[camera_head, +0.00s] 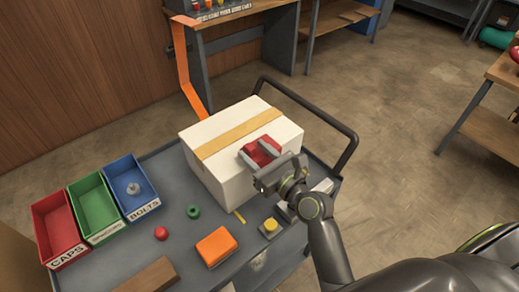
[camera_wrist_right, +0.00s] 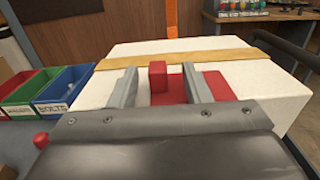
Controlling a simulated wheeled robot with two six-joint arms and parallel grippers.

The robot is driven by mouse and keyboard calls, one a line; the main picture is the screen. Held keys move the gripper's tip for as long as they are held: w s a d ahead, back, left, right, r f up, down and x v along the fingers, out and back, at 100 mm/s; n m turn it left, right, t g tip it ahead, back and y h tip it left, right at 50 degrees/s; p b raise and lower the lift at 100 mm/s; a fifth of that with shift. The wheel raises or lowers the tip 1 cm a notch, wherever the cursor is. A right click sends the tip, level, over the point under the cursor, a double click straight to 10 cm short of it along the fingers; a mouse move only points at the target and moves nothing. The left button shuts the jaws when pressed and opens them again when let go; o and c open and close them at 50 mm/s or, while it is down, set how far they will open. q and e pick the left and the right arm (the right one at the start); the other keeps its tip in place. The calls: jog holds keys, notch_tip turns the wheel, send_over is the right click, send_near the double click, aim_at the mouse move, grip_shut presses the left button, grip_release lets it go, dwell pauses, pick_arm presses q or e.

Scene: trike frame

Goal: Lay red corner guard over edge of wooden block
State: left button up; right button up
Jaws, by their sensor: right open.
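The red corner guard (camera_head: 263,150) is on top of the white box, near the box's front right edge. In the right wrist view the red guard (camera_wrist_right: 157,78) has an upright part between my fingers and a flat part reaching right. My right gripper (camera_head: 261,155) is open, with one grey finger on each side of the guard's upright part; its fingers also show in the wrist view (camera_wrist_right: 158,72). Whether they touch it is unclear. A brown wooden block (camera_head: 148,276) lies at the cart's front left, partly cut off. My left gripper is not in view.
The white box (camera_head: 215,180) with a tan tape strip stands on the grey cart (camera_head: 180,212). Red (camera_head: 55,222), green (camera_head: 95,207) and blue (camera_head: 130,187) bins stand at left.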

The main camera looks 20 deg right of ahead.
jog(key=x, duration=0.3)
jog(key=shift+w+a, duration=0.2)
jog(key=shift+w, duration=0.05)
jog(key=shift+s, duration=0.1)
jog(key=shift+c, duration=0.2)
grip_shut()
